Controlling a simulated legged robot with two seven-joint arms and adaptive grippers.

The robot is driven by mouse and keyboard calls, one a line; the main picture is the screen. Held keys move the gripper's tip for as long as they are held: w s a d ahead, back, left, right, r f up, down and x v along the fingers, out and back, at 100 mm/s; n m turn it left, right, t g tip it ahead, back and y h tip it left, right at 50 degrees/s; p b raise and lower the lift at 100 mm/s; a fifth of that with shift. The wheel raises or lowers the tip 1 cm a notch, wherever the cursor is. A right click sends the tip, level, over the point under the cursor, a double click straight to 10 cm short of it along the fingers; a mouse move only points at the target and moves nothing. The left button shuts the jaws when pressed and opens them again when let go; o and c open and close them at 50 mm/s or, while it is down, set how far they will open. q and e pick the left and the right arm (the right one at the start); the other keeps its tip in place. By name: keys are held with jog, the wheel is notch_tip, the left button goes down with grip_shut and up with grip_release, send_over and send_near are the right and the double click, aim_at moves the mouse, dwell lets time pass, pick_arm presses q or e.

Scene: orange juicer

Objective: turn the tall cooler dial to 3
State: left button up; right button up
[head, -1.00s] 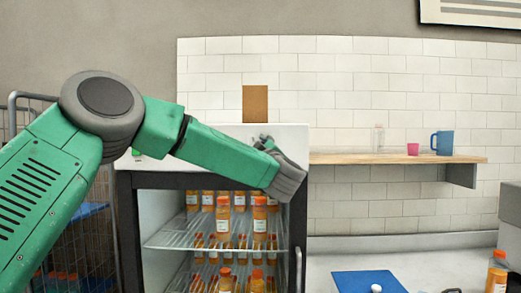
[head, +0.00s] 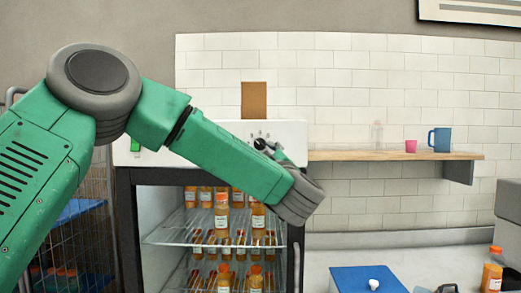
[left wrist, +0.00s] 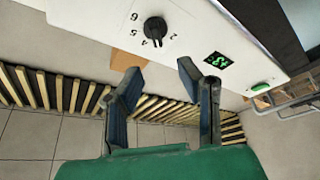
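The tall cooler (head: 225,130) stands in the head view with a white top panel and a glass-fronted lower part. Its black dial (head: 260,143) is on that panel and shows closer in the left wrist view (left wrist: 155,28). Printed 6, 5, 4 and 2 are readable around it there; a 3 is not clearly legible and I cannot tell which number the dial points at. My left gripper (left wrist: 160,80) is open and empty, its fingers apart and short of the dial. In the head view my left gripper (head: 276,151) is just beside the dial. My right gripper is not in view.
The panel also has a green digital display (left wrist: 217,60) and a green switch (left wrist: 262,87). Orange juice bottles (head: 222,212) fill the cooler shelves. A wooden wall shelf (head: 395,156) with a pink cup and blue mug is to the right. A wire cage cart is at left.

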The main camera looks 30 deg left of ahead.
pick_arm(q)
jog(key=v, duration=0.3)
jog(key=shift+f, duration=0.1)
dwell(0.3)
